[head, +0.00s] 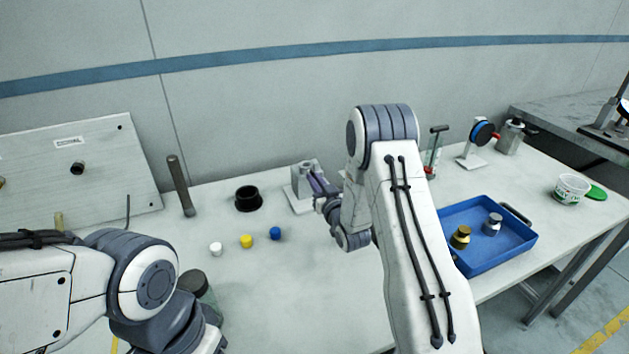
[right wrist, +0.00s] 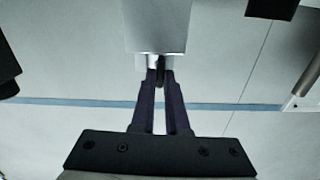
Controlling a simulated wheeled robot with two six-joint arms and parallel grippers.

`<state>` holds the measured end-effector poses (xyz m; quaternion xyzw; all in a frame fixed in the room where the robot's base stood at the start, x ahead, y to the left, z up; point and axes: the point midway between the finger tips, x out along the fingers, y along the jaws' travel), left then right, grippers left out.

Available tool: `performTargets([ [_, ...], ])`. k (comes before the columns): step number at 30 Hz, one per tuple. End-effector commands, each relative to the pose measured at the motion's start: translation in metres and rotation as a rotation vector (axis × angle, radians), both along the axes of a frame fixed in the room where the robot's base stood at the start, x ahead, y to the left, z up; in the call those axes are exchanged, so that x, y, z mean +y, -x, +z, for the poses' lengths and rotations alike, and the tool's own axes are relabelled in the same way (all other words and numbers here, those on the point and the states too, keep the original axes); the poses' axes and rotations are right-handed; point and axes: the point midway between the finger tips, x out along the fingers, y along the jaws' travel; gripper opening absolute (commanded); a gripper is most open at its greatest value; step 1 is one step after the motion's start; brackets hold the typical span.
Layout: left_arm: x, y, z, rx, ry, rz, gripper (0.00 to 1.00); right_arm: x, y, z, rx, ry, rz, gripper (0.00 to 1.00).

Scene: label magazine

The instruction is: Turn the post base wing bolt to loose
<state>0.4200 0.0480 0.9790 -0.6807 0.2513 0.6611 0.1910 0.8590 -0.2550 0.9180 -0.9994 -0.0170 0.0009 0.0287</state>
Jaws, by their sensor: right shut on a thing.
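The grey metal post base (head: 301,203) stands on the white table near the middle of the head view, with its short upright block and flat foot showing. My right gripper (head: 316,180) reaches it from the right side. In the right wrist view, the post base (right wrist: 157,28) is a pale block at the top. The fingers of the right gripper (right wrist: 159,73) are closed together on the small dark wing bolt (right wrist: 159,62) at the block's edge. The bolt's wing angle is hard to make out, and the head view does not show it clearly. My left gripper is out of view.
A black ring-shaped holder (head: 248,199) stands left of the post base. White (head: 216,249), yellow (head: 246,241) and blue (head: 275,233) caps lie in front. A blue tray (head: 490,262) is at the right. A dark upright rod (head: 180,185) stands farther left.

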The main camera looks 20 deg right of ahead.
Motion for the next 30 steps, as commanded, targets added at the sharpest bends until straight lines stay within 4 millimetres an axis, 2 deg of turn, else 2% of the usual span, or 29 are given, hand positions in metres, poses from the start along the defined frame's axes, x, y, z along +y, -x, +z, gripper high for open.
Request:
performTargets([
  [5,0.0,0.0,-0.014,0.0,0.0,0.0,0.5,0.0,0.0,-0.002,-0.006,0.058,0.0,0.0],
  [13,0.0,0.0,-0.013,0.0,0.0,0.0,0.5,0.0,0.0,0.001,-0.005,0.074,0.0,0.0],
  [15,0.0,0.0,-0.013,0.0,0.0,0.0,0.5,0.0,0.0,0.001,-0.005,0.074,0.0,0.32],
  [16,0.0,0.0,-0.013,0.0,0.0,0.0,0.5,0.0,0.0,0.001,-0.005,0.074,0.0,0.42],
  [26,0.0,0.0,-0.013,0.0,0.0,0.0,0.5,0.0,0.001,0.0,-0.003,0.073,0.0,0.42],
  [30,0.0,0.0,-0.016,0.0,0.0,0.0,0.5,-0.001,0.013,-0.001,0.0,0.072,-0.002,0.42],
])
